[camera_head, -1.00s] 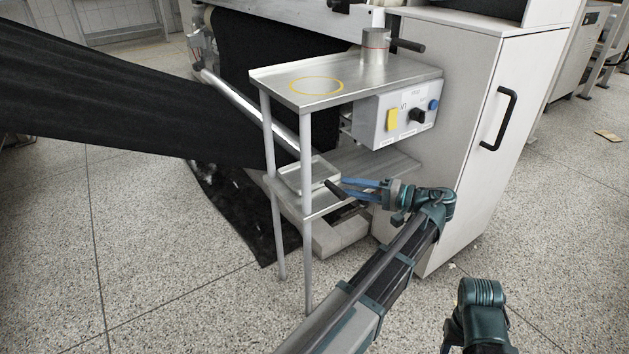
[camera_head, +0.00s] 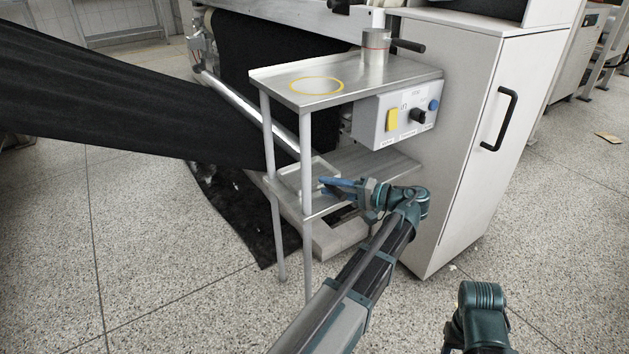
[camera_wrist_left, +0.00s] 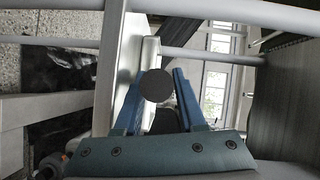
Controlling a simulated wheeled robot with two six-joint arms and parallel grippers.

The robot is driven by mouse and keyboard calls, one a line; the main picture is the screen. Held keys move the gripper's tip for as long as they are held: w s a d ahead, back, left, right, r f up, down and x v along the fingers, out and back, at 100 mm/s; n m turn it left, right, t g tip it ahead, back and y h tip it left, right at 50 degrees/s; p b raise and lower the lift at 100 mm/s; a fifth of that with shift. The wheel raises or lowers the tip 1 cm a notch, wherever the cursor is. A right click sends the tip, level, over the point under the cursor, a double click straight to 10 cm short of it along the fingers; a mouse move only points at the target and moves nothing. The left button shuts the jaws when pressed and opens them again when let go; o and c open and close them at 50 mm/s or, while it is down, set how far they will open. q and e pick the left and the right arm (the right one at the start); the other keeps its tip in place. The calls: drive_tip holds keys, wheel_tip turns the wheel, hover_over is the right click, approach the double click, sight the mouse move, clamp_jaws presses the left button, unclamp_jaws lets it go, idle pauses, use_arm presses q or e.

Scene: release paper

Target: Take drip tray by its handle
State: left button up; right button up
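The drip tray (camera_head: 320,166) is a shallow pale metal tray on the lower shelf of the small metal stand, partly behind a front leg. My left gripper (camera_head: 325,183) reaches it from the right. In the left wrist view, the round dark end of the tray's handle (camera_wrist_left: 157,86) lies between the two blue fingers of my left gripper (camera_wrist_left: 156,79). The fingers stand apart, with a gap clearest on the right. In the head view the fingers hide the handle. My right arm shows at the lower right, but its gripper fingers are not visible.
The stand's upper shelf (camera_head: 375,77) overhangs the tray, and its front leg (camera_head: 307,240) stands close to my left fingers. A control box (camera_head: 397,116) hangs under the upper shelf. A grey cabinet (camera_head: 455,130) stands at the right. Black fabric (camera_head: 110,105) stretches across the left.

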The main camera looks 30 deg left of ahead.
use_arm(q)
clamp_jaws()
idle(1.2)
